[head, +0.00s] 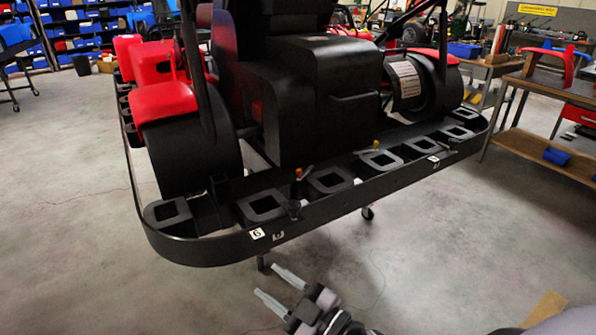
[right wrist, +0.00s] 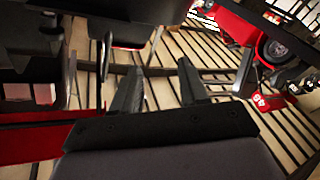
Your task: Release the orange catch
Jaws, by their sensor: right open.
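The orange catch (head: 298,173) is a small orange knob with a grey lever beside it. A similar yellow-tipped catch (head: 376,144) is further right along the same frame. My right gripper (head: 265,279) is open and empty, below and in front of the frame, apart from the orange catch. Its two spread fingers also show in the right wrist view (right wrist: 158,66). I cannot make out the orange catch there. My left gripper is not in view.
The black and red kart (head: 320,100) sits inside the frame. A wooden workbench (head: 550,155) stands at the right, and blue bins (head: 85,30) fill shelves at the back left. The right wrist view shows wooden slats (right wrist: 215,65).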

